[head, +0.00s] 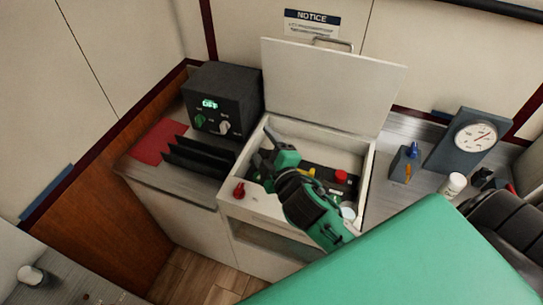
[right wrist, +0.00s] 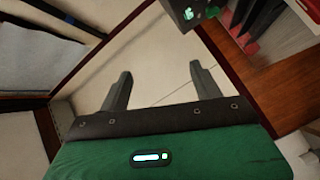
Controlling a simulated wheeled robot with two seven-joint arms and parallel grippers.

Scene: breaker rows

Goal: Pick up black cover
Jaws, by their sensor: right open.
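Several thin black plates (head: 196,158) stand in a row on the counter, left of the white open box; I cannot tell whether one is the black cover. They show partly at the top right of the right wrist view (right wrist: 241,14). Inside the white box (head: 366,190) lies a dark unit (head: 318,173) with a yellow and a red part, partly hidden by my arm. My right gripper (head: 262,153) is open over the box's left front part, right of the black plates. In the right wrist view its fingers (right wrist: 160,86) are apart with nothing between them. My left gripper is not in view.
The box's lid (head: 330,85) stands raised behind it. A black device (head: 222,100) with a green display stands behind the plates, near a red mat (head: 158,141). A red knob (head: 239,190) is on the box's front. A gauge (head: 474,137) stands on the right counter.

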